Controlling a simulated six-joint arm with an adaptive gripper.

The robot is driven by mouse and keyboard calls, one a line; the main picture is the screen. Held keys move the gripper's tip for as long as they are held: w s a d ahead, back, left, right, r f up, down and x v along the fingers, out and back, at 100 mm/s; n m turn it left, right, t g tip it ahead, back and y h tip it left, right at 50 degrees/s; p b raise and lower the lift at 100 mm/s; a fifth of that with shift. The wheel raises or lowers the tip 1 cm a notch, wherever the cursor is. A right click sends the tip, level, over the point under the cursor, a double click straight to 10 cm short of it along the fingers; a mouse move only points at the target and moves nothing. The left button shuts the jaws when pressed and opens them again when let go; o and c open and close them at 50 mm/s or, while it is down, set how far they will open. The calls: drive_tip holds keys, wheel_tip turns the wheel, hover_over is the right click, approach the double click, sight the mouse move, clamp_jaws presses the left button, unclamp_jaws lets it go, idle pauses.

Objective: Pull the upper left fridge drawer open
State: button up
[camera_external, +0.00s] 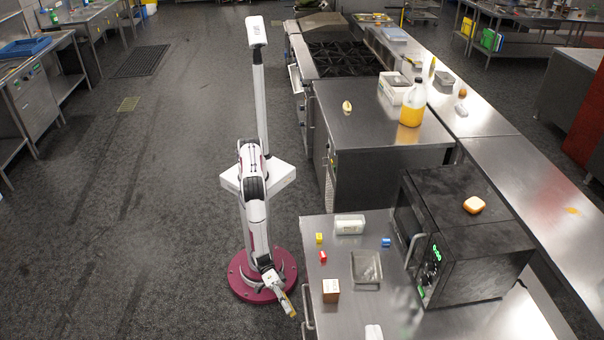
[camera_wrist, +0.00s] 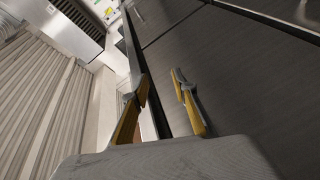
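In the external view my gripper (camera_external: 289,306) points down beside the left side of the near steel counter (camera_external: 345,270). Metal handles (camera_external: 307,318) show along that side; the drawer fronts themselves are hidden by the steep angle. In the wrist view my gripper (camera_wrist: 161,82) has its two yellow fingers apart, with nothing between them. Behind and right of the fingers are dark steel panels (camera_wrist: 235,65) with seams between them. I cannot tell which panel is the upper left drawer, and no handle is clearly within the fingers.
A second steel unit (camera_external: 375,140) with an orange bottle (camera_external: 413,105) stands behind. The floor (camera_external: 130,230) left of my base is clear.

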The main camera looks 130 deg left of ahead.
sight(306, 305)
drive_tip(key=s+a+f+m+t+h, duration=0.2)
drive_tip(key=s+a+f, duration=0.1)
drive_tip(key=a, duration=0.6)
drive_tip(key=shift+a+f+t, duration=0.2)
drive_tip(key=shift+f+t, duration=0.1)
drive_tip(key=shift+t, duration=0.1)
drive_tip(key=shift+w, duration=0.1)
drive_tip(key=shift+x, duration=3.85)
drive_tip(key=shift+r, duration=0.1)
drive_tip(key=shift+d, duration=0.1)
clamp_jaws()
